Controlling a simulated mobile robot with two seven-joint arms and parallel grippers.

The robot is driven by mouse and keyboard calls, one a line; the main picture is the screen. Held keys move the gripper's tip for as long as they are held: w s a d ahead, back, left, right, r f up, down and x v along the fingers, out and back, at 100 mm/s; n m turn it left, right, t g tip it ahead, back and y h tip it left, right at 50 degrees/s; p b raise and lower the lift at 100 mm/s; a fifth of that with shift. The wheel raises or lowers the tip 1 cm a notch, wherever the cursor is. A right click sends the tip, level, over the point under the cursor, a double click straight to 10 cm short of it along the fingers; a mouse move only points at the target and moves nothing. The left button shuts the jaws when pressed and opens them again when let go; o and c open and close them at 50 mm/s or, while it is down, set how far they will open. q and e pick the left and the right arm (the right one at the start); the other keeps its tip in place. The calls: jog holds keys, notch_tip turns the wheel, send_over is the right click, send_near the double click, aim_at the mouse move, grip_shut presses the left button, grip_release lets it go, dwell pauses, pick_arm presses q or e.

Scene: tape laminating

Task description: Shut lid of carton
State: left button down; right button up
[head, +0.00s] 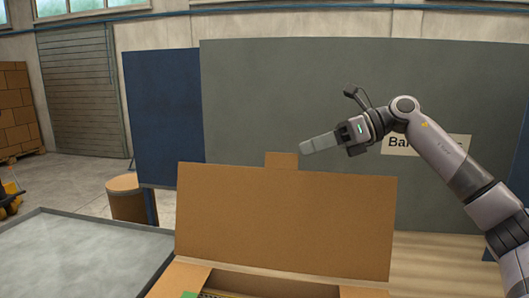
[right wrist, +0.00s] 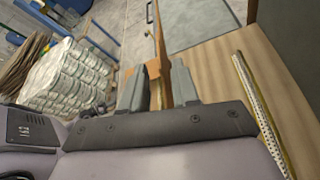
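The brown cardboard carton (head: 262,283) stands at the bottom middle of the head view. Its lid (head: 285,222) is raised nearly upright, with a small tab (head: 282,160) on its top edge. My right gripper (head: 305,147) is just above the lid's top edge, right of the tab, with its fingers pointing left. In the right wrist view its two fingers (right wrist: 157,75) are apart. A thin brown cardboard edge (right wrist: 160,55) shows beyond and between them; I cannot tell whether they touch it. My left gripper is not in view.
A grey metal-topped table (head: 80,255) is at the left and a wooden surface (head: 440,255) at the right. A grey panel (head: 290,95) and a blue panel (head: 162,110) stand behind. The right wrist view shows stacked white sacks (right wrist: 68,78) and a perforated strip (right wrist: 255,100).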

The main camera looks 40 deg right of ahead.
aim_at(282, 157)
jog(key=p+x, duration=0.3)
jog(key=x, duration=0.3)
jog(key=shift+a+r, duration=0.1)
jog(key=shift+a, duration=0.05)
jog(key=shift+w+a+f, duration=0.25)
jog(key=shift+w+f, duration=0.05)
grip_shut()
dwell(1.0)
